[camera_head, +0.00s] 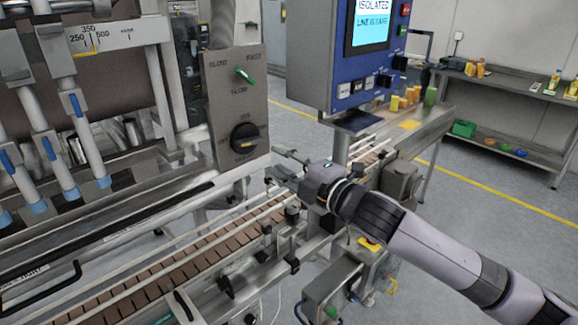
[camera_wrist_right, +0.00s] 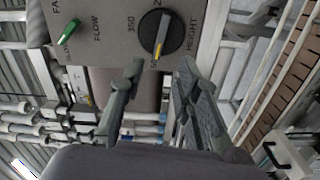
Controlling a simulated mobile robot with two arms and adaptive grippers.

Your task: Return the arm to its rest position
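My right gripper (camera_head: 283,168) reaches in from the right in the head view, above the conveyor and in front of the filler's grey control plate. In the right wrist view its two fingers (camera_wrist_right: 155,95) stand apart with nothing between them. The control plate (camera_head: 221,103) carries a black height knob (camera_head: 245,138) and a green-handled flow lever (camera_head: 244,75). The knob (camera_wrist_right: 160,33) and the green lever (camera_wrist_right: 70,31) also show in the right wrist view, beyond the fingertips. The fingers look apart from the knob. My left gripper is not in view.
The slatted conveyor (camera_head: 150,272) runs below my right gripper. A blue control box with a lit screen (camera_head: 373,24) stands just behind it. Filler nozzles (camera_head: 85,150) are at the left. A shelf with bottles (camera_head: 505,84) stands at the back right. Open floor (camera_head: 470,240) lies at the right.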

